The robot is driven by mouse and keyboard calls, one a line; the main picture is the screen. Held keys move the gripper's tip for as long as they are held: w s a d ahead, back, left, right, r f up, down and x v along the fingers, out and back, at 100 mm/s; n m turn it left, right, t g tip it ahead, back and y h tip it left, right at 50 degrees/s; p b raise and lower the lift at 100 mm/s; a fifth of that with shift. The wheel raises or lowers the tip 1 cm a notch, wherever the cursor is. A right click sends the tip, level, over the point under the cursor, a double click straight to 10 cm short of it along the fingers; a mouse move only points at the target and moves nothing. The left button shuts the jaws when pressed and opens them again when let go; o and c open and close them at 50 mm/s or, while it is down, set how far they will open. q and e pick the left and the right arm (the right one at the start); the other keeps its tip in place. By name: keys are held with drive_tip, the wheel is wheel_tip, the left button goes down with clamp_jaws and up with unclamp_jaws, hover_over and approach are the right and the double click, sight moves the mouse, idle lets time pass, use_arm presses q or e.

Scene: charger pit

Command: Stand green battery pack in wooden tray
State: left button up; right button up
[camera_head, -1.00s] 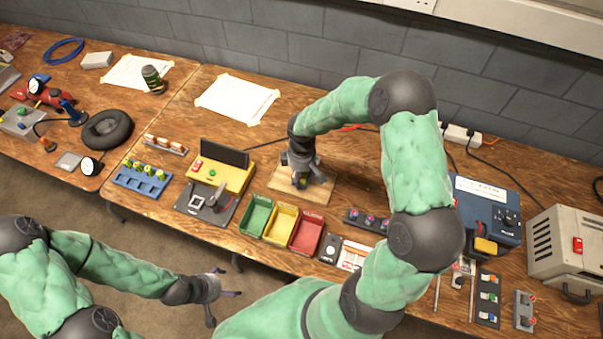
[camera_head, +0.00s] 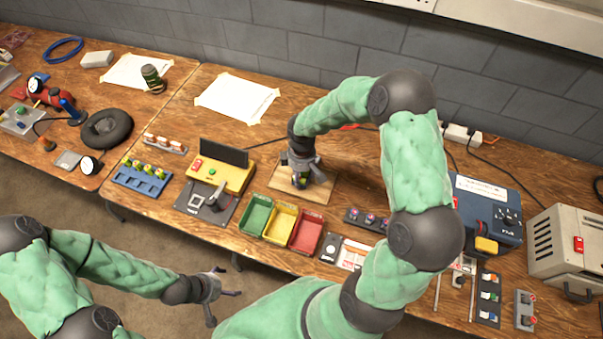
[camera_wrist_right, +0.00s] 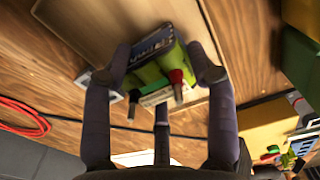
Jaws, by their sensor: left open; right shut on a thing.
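The green battery pack (camera_wrist_right: 150,74) is between the fingers of my right gripper (camera_wrist_right: 165,72) in the right wrist view. It has green cells, a dark label, a red cap and metal pins. In the head view only a small green part of the pack (camera_head: 299,182) shows under my right gripper (camera_head: 301,178), which is shut on it. The wooden tray (camera_head: 318,192) is a shallow light-wood piece directly below; it also shows in the right wrist view (camera_wrist_right: 82,28). Whether the pack touches the tray is hidden. My left gripper (camera_head: 222,290) is open and empty, in front of the table.
Green (camera_head: 255,215), yellow (camera_head: 281,222) and red bins (camera_head: 306,232) stand in front of the tray. A yellow device with a dark screen (camera_head: 224,166) is to the left. A blue charger box (camera_head: 487,215) is to the right.

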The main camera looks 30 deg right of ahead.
drive_tip(key=o, duration=1.6)
drive_tip(key=shift+f, duration=0.1)
drive_tip(key=shift+r+p, duration=2.7)
drive_tip(key=shift+r, duration=0.85)
